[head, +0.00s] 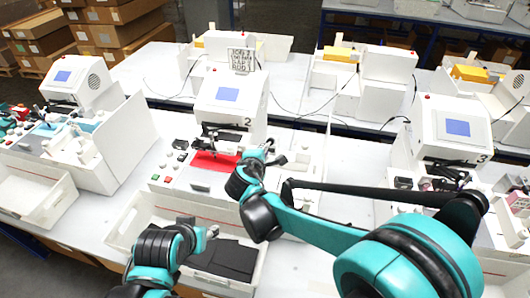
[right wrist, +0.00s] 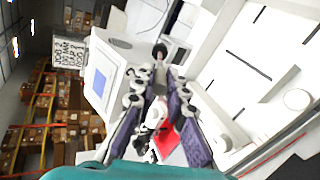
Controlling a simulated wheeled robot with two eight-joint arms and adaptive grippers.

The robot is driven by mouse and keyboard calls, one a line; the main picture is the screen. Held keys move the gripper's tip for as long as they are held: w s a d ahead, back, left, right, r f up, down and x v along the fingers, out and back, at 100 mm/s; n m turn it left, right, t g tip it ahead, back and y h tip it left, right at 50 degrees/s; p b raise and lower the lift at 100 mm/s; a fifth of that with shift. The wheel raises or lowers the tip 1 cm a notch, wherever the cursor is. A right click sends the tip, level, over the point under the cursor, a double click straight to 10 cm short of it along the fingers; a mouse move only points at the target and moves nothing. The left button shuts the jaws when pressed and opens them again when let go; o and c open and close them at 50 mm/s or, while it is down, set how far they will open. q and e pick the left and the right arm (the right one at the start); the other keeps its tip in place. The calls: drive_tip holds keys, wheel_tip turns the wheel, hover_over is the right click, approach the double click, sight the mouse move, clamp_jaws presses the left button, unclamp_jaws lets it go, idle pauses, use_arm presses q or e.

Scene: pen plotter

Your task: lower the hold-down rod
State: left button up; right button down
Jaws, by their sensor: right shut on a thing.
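The middle pen plotter (head: 228,97), marked 2, has a blue screen and a red sheet (head: 205,162) on its bed. My right gripper (head: 273,153) is at the right side of this bed. In the right wrist view its purple-padded fingers (right wrist: 160,82) are closed in around a slim part with a black ball knob (right wrist: 159,50), which looks like the end of the hold-down rod. The rest of the rod is hard to make out. The red sheet also shows in the right wrist view (right wrist: 168,143). My left gripper (head: 211,233) is in front of the plotter, away from the bed; its fingers are too small to read.
A white bin (head: 126,228) with dark sheets stands in front of the plotter. Another plotter (head: 450,130), marked 3, is on the right, and one (head: 75,80) is on the left. Bare white table (head: 345,180) lies right of the middle plotter.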

drive_tip(key=shift+s+f+t+b, duration=0.25)
drive_tip(key=shift+f+t+b, duration=0.15)
drive_tip(key=shift+f+b, duration=0.2)
drive_tip(key=c, duration=1.5)
unclamp_jaws()
drive_tip(key=shift+c, duration=0.2)
drive_tip(key=v, duration=1.2)
drive_tip(key=shift+a, duration=0.1)
